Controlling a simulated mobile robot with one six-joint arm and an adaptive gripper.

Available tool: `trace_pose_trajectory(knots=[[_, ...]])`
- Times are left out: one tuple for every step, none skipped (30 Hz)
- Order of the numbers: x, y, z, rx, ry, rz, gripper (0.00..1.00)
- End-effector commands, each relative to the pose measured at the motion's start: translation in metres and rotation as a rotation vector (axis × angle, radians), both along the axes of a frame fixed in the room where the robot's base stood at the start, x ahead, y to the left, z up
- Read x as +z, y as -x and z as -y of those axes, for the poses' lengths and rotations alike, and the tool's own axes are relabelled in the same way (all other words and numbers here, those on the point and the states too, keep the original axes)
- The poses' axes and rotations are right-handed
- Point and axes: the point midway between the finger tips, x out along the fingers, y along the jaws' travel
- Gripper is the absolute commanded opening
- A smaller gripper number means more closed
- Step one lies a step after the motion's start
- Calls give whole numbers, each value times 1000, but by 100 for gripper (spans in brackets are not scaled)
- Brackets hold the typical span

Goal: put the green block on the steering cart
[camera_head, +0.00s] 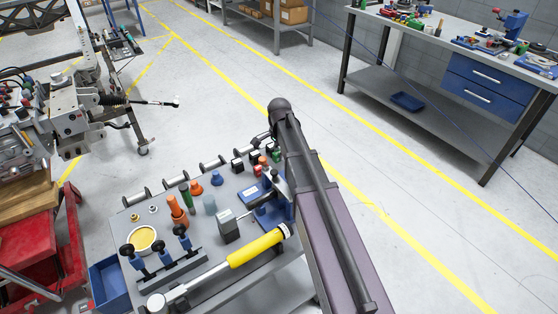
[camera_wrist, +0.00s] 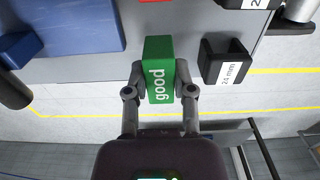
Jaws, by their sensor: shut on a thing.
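The green block (camera_wrist: 158,50), labelled "good", stands between the two fingers of my gripper (camera_wrist: 160,80) in the wrist view. The fingers are shut on its sides, near the edge of a grey work surface (camera_wrist: 75,68). I cannot tell whether the block touches that surface. In the head view, my arm crosses the right side of the grey tool-covered top (camera_head: 205,255) and largely hides the gripper. I cannot tell for certain which cart is the steering cart; a red cart (camera_head: 75,235) with a mechanical assembly (camera_head: 70,115) is at the left.
A black holder marked "24 mm" (camera_wrist: 225,62) is close right of the block. A workbench (camera_head: 440,42) stands at the upper right. Open floor lies between.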

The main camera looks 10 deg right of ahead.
Motion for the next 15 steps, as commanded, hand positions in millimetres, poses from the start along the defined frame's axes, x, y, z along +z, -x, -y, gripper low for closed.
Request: trace_pose_trajectory(knots=[[-9, 0, 0, 0, 0, 0, 0], [-12, 0, 0, 0, 0, 0, 0], [-15, 0, 0, 0, 0, 0, 0], [-17, 0, 0, 0, 0, 0, 0], [-19, 0, 0, 0, 0, 0, 0], [-21, 0, 0, 0, 0, 0, 0], [-22, 0, 0, 0, 0, 0, 0], [-23, 0, 0, 0, 0, 0, 0], [-23, 0, 0, 0, 0, 0, 0], [-24, 0, 0, 0, 0, 0, 0], [-24, 0, 0, 0, 0, 0, 0], [-23, 0, 0, 0, 0, 0, 0], [-23, 0, 0, 0, 0, 0, 0], [-23, 0, 0, 0, 0, 0, 0], [-23, 0, 0, 0, 0, 0, 0]])
